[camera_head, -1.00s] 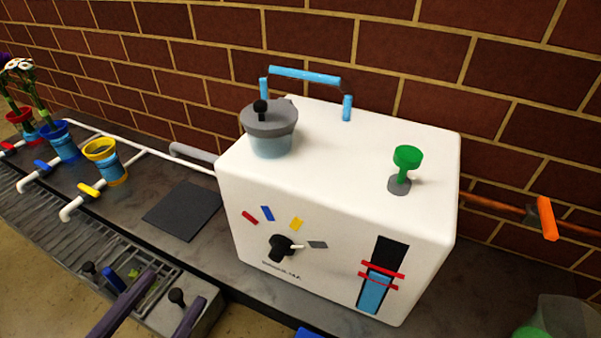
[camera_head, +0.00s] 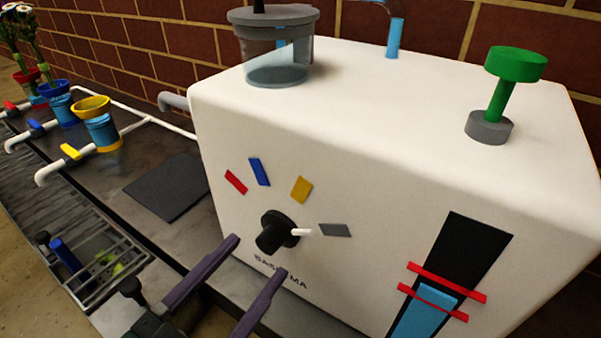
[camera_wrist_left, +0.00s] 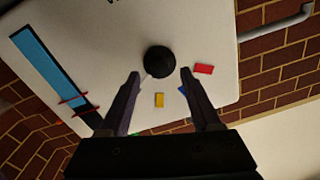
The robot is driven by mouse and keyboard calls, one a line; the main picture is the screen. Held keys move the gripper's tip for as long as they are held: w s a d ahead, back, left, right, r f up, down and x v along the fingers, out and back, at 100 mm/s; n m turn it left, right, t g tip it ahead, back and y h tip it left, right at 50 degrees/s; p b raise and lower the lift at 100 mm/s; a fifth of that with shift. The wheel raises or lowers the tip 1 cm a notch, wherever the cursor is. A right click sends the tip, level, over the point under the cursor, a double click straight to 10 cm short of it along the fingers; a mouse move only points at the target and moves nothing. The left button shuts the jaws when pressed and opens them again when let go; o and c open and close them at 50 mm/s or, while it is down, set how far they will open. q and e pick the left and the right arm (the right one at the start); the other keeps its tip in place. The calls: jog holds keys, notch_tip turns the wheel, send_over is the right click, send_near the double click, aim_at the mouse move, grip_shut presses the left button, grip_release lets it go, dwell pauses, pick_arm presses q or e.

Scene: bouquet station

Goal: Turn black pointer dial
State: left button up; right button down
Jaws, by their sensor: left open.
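The black pointer dial (camera_head: 277,232) sits on the front face of the white machine (camera_head: 360,130). Its white pointer (camera_head: 301,232) points right, toward the grey mark (camera_head: 334,230). Red (camera_head: 236,181), blue (camera_head: 260,171) and yellow (camera_head: 301,190) marks fan out above the dial. My left gripper (camera_head: 258,257) is open in front of the dial, its purple fingers apart and empty. In the left wrist view the dial (camera_wrist_left: 158,60) appears just beyond and between the fingertips (camera_wrist_left: 160,74). I cannot tell whether they touch it. My right gripper is not in view.
A green knob (camera_head: 515,64) and a lidded clear container (camera_head: 277,55) stand on top of the machine. A level gauge (camera_head: 465,250) is on its front right. Coloured cups on pipes, including a yellow one (camera_head: 92,106), stand left. A dark mat (camera_head: 166,187) lies beside the machine.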

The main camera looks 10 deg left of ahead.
aim_at(273, 237)
pick_arm(q)
jog(key=x, duration=0.3)
jog(key=shift+b, duration=0.4)
jog(key=shift+s, duration=0.1)
grip_shut()
